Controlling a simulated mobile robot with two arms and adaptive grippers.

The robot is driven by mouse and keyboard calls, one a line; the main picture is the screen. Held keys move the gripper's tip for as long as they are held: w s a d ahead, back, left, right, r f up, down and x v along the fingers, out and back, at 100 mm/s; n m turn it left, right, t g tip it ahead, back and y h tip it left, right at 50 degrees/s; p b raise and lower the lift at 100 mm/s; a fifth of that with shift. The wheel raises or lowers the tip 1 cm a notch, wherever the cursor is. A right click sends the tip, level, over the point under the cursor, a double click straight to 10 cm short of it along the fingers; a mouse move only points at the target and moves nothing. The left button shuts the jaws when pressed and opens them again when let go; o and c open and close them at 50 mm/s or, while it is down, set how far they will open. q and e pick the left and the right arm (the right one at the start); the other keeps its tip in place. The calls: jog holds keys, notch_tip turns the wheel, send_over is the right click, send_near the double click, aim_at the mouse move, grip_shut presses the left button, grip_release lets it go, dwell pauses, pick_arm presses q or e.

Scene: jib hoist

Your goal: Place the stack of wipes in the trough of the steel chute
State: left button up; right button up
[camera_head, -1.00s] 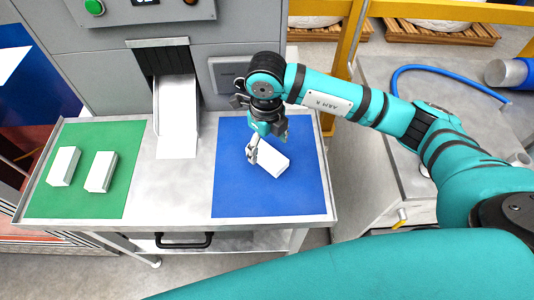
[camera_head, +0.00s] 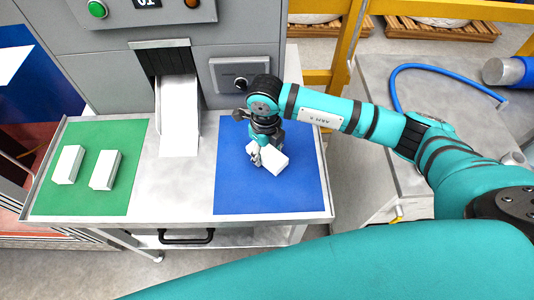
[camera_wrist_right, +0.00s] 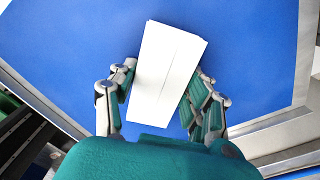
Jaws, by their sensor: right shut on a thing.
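The stack of wipes (camera_head: 271,163) is a white block on the blue mat (camera_head: 240,198), to the right of the chute. My right gripper (camera_head: 260,158) is shut on it from above. In the right wrist view, the stack (camera_wrist_right: 166,70) sits between the two fingers (camera_wrist_right: 160,100), its long side running away from the palm. I cannot tell whether the stack touches the mat. The steel chute (camera_head: 178,115) comes down from a dark slot in the grey machine to the table, and its trough looks empty. My left gripper is not in view.
Two more white stacks (camera_head: 68,165) (camera_head: 105,170) lie on the green mat (camera_head: 90,205) at the left. Bare steel tabletop (camera_head: 175,190) lies between the mats. The grey machine (camera_head: 110,65) with a knob panel (camera_head: 243,73) stands behind.

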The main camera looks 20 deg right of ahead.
jog(key=c, duration=0.4)
jog(key=shift+r, duration=0.1)
